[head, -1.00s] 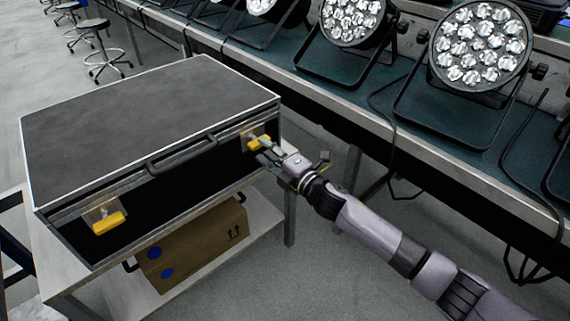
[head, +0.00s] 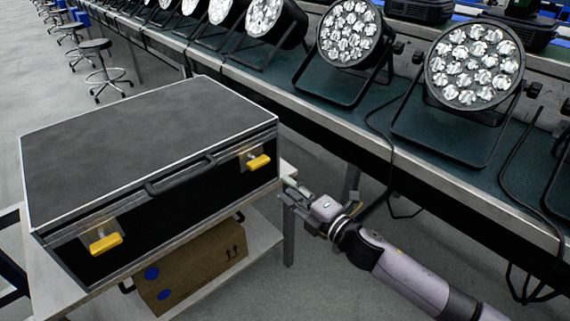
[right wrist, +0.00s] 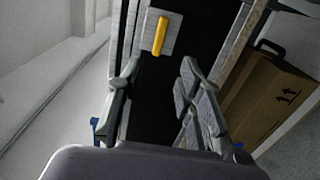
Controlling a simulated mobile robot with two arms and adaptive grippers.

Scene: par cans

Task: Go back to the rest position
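My right gripper (head: 287,190) is at the right front corner of a black flight case (head: 150,135), apart from its right yellow latch (head: 258,162). In the right wrist view its two fingers (right wrist: 165,105) are spread with nothing between them, and the yellow latch (right wrist: 160,36) shows ahead. The case is closed on a small table, with a handle (head: 180,174) and a left yellow latch (head: 105,243) on its front. My left gripper is not in view.
A long bench (head: 440,185) with several par cans (head: 474,64) runs along the right and back. A cardboard box (head: 200,265) sits on the shelf under the case. Stools (head: 96,46) stand at the far left. Grey floor is open at the lower middle.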

